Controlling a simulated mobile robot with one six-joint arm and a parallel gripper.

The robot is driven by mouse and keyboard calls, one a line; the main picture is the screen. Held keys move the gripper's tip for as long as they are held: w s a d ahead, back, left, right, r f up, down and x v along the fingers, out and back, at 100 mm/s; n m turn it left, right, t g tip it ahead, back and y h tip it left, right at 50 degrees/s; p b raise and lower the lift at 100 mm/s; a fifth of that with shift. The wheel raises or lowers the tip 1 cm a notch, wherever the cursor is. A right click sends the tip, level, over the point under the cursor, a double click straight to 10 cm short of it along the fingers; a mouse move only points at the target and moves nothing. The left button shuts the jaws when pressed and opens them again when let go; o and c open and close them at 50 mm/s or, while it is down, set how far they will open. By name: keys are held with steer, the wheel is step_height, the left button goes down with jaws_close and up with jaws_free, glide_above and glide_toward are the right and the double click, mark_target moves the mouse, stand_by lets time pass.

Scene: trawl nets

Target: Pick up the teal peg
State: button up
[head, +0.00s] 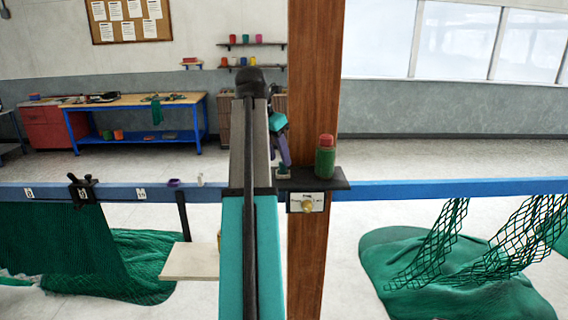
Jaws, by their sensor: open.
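A small teal-green piece (283,170) shows at the left end of a dark shelf (334,184) on the wooden post. It is too small and too covered to tell surely that it is the teal peg. My gripper (284,160) hangs just above this piece, fingers pointing down, partly hidden behind my own arm. It is open. I cannot tell whether the fingers are beside the piece or only above it.
A green jar with a red lid (325,157) stands on the shelf close right of my gripper. The wooden post (316,60) rises behind. A blue rail (450,187) runs across, with green nets (450,270) below. A purple piece (174,183) sits on the rail's left part.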

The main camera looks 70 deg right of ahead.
mark_target(283, 168)
steer(key=shift+p+x, duration=0.45)
steer(key=shift+x, duration=0.9)
jaws_close()
